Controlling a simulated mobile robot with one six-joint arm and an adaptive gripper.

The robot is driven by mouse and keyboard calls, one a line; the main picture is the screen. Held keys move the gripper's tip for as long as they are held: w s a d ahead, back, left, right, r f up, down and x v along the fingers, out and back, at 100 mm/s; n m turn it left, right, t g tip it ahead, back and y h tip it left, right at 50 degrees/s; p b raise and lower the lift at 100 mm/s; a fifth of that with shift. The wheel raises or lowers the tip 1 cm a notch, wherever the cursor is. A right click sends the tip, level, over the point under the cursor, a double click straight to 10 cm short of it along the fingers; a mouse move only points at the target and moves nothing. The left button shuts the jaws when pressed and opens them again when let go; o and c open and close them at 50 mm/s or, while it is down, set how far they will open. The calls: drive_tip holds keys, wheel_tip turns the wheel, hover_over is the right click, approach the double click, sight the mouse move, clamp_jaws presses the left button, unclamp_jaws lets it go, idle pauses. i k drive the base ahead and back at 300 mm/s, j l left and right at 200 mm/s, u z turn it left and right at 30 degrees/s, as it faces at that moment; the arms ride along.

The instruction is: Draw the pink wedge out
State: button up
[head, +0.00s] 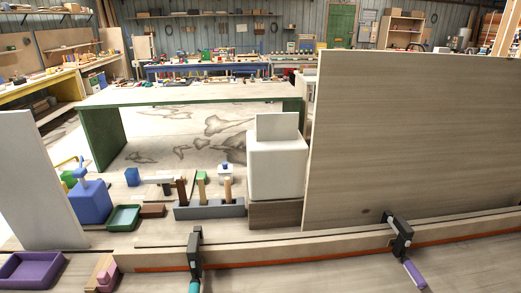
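A small pink piece (104,278), which may be the pink wedge, shows at the bottom left, beside the left end of a long pale wooden beam (290,247). It sits against a wood-coloured block, and the lower part is cut off by the picture edge. I cannot tell how tightly it is seated. An orange-red strip (300,258) runs along the beam's lower front edge. A black clamp with a teal handle (195,255) and a black clamp with a purple handle (398,235) grip the beam. My gripper is not in view.
A purple tray (30,270) lies left of the pink piece. A white panel (38,180) stands at left and a tall wooden panel (410,135) at right. Behind the beam are a blue box (89,203), a green tray (123,218) and a grey tool holder (209,210).

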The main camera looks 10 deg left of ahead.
sight(106, 280)
drive_tip(key=u, duration=2.05)
drive_tip(key=i+j, duration=0.2)
drive_tip(key=i, duration=0.25)
drive_tip(key=i+j+u, duration=0.1)
drive_tip(key=i+j, duration=0.15)
drive_tip(key=i, duration=0.25)
